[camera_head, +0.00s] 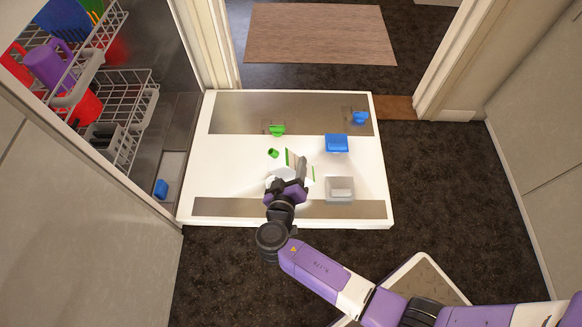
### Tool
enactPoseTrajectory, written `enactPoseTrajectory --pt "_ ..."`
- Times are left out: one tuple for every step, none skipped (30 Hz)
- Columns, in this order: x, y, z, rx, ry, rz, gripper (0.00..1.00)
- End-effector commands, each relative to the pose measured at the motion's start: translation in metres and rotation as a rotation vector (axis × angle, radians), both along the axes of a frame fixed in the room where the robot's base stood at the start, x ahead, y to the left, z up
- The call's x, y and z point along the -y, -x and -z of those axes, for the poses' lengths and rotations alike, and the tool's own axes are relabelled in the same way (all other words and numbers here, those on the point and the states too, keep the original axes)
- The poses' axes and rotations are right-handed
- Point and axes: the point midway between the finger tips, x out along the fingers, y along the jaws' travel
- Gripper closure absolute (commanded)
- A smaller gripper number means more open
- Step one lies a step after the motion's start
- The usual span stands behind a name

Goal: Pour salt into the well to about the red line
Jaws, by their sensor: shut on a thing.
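My gripper (297,178) is over the middle of the white worktop, shut on a white carton with green stripes (290,159) that I take to be the salt. The gripper partly hides the carton, and its tilt and opening cannot be made out. A grey square container (340,197) with a paler inside stands to the right of the gripper, apart from it, and may be the well. No red line can be made out at this size. I see no stream of salt.
A blue box (336,144) stands behind the grey container. A small green cup (273,153), a green item (277,130) and a blue item (360,118) are further back on the white worktop (225,165). A wire rack (120,105) with coloured jugs is at the left.

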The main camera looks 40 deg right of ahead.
Motion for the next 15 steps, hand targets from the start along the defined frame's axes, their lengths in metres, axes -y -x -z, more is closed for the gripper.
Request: enactPoseTrajectory --pt "0.0012 0.0001 0.0005 -0.009 0.019 0.000 1.00" --pt "0.0020 0.0007 0.0010 -0.017 0.031 -0.001 1.00" --pt "0.0031 0.0014 0.0016 -0.028 0.047 0.000 1.00" --pt "0.0040 0.0021 0.0021 -0.036 0.060 0.000 1.00" --pt "0.0050 0.0028 0.0027 -0.044 0.072 -0.001 1.00" --pt "0.0063 0.0036 0.0032 -0.054 0.089 0.000 1.00" --pt "0.0072 0.0041 0.0034 -0.061 0.100 0.000 1.00" --pt "0.0078 0.0045 0.0036 -0.067 0.110 0.000 1.00" --pt "0.0086 0.0050 0.0038 -0.074 0.121 0.000 1.00" --pt "0.0091 0.0053 0.0039 -0.079 0.128 0.000 1.00" --pt "0.0094 0.0055 0.0040 -0.084 0.135 -0.001 1.00" --pt "0.0100 0.0058 0.0040 -0.088 0.141 -0.001 1.00" --pt "0.0102 0.0060 0.0041 -0.090 0.145 -0.001 1.00" --pt "0.0105 0.0061 0.0040 -0.092 0.148 -0.001 1.00" --pt "0.0107 0.0062 0.0039 -0.093 0.150 -0.001 1.00"
